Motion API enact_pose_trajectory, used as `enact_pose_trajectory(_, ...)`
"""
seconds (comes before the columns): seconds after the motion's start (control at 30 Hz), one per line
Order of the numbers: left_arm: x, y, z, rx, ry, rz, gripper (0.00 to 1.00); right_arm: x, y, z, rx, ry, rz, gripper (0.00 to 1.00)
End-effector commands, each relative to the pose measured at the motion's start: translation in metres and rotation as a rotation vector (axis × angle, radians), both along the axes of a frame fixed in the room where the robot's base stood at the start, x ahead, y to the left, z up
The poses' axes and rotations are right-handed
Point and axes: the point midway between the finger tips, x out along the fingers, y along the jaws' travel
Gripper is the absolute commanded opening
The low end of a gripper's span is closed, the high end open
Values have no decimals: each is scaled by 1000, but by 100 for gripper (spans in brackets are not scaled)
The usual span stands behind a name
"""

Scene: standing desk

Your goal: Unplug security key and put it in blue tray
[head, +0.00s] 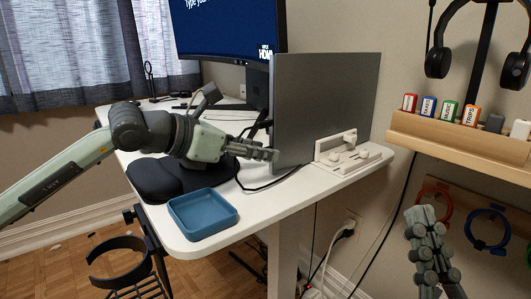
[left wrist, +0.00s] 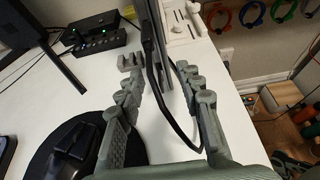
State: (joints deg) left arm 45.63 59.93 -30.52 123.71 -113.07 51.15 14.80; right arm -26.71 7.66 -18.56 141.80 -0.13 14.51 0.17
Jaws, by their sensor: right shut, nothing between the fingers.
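The blue tray (head: 203,230) sits empty at the front corner of the white desk in the head view. My left gripper (head: 272,155) is above the desk, beside the left edge of an upright grey panel (head: 325,105). In the left wrist view its fingers (left wrist: 158,66) are open. A black cable (left wrist: 160,90) runs down from the panel edge through the view between them, and I cannot tell whether they touch it. I cannot make out the security key for certain in either view. My right gripper (head: 420,216) is shut and empty, low at the right, beyond the desk.
A black hub (left wrist: 98,40) with a green light stands behind the gripper. A black mouse (left wrist: 78,148) lies on a dark pad (head: 170,182). A white stand (head: 350,158) is at the panel's foot. A wooden shelf (head: 450,137) holds several small labelled blocks. A black ring holder (head: 120,255) hangs below the desk.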

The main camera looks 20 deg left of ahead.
Motion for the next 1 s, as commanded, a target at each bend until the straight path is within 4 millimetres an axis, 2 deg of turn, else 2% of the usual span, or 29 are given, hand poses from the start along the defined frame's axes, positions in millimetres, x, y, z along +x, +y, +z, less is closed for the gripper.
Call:
enact_pose_trajectory(0.8, 0, 0, 0, -1, -1, -1, 36, 0, 0, -5, 0, 0, 0, 0)
enact_pose_trajectory(0.87, 0, 0, 0, -1, -1, -1, 31, 0, 0, -5, 0, 0, 0, 0)
enact_pose_trajectory(1.0, 0, 0, 0, -1, -1, -1, 14, 0, 0, -5, 0, 0, 0, 0)
